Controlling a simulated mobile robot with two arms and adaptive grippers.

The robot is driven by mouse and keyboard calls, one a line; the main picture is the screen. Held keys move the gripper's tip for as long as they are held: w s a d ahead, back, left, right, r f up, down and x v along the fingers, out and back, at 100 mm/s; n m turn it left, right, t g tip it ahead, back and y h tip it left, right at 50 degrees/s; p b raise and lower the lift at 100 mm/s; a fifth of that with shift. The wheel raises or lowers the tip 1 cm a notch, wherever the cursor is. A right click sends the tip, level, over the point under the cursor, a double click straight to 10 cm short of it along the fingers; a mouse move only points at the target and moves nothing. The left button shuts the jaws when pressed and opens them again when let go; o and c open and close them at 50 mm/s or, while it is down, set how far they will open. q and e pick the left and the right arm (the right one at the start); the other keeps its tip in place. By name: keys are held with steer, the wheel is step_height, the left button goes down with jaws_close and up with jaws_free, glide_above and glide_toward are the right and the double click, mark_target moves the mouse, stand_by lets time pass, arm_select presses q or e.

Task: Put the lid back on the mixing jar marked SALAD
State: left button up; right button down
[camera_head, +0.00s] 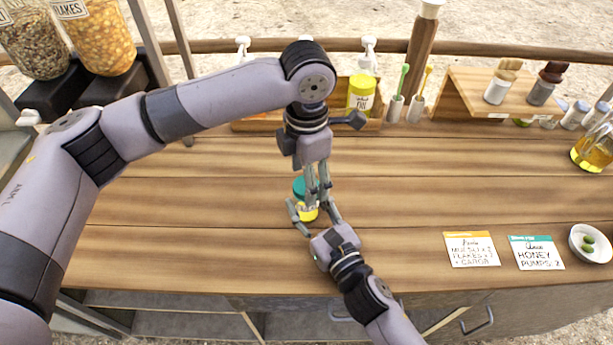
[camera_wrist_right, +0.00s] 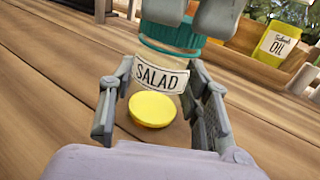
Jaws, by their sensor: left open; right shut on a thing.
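The jar marked SALAD (camera_wrist_right: 162,77) stands upright on the wooden counter in the right wrist view, its label facing my right gripper. A teal lid (camera_wrist_right: 150,33) is at the jar's top and looks seated on it; its far side is hidden. The lid also shows in the head view (camera_head: 299,187). A yellow disc (camera_wrist_right: 153,109) shows low at the jar's front; I cannot tell whether it is part of the jar. My right gripper (camera_head: 312,209) is shut on the jar, one finger on each side. My left gripper (camera_head: 318,190) points down at the lid, fingers open.
A wooden box with a yellow container (camera_head: 362,92) stands behind. Spoon holders (camera_head: 395,108) and a small wooden rack (camera_head: 500,91) are at the back right. Two cards (camera_head: 471,249) and a white bowl (camera_head: 590,243) lie at the right front. The counter between is clear.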

arm_select(q)
step_height(320, 180, up, 4)
steer(key=shift+f, duration=0.1)
steer(key=shift+c, duration=0.3)
